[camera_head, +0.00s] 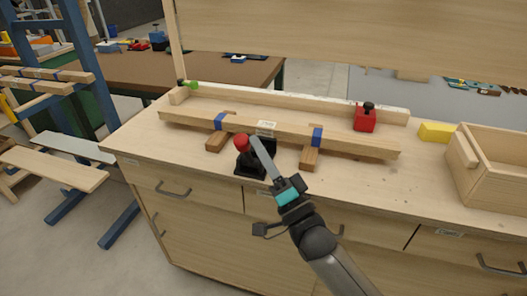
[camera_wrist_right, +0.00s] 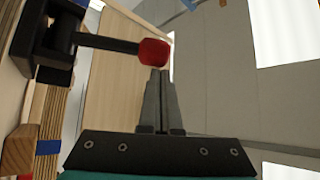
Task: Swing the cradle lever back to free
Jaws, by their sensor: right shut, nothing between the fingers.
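The cradle lever has a red knob (camera_head: 241,142) above a black base (camera_head: 250,170) at the front of the bench, before the long wooden bar. In the right wrist view the red knob (camera_wrist_right: 154,52) ends a dark shaft (camera_wrist_right: 105,43) that reaches across from a black bracket (camera_wrist_right: 40,38). My right gripper (camera_head: 255,139) is shut and empty, its long grey fingers beside the knob. In the right wrist view its fingertips (camera_wrist_right: 160,72) lie just at the knob's lower edge; I cannot tell whether they touch. My left gripper is not in view.
The wooden bar (camera_head: 350,143) lies on wooden blocks with blue bands. A red block with a black knob (camera_head: 366,117), a yellow block (camera_head: 437,132) and a wooden box (camera_head: 495,178) stand to the right. A rail (camera_head: 300,103) runs behind. The front-left benchtop is clear.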

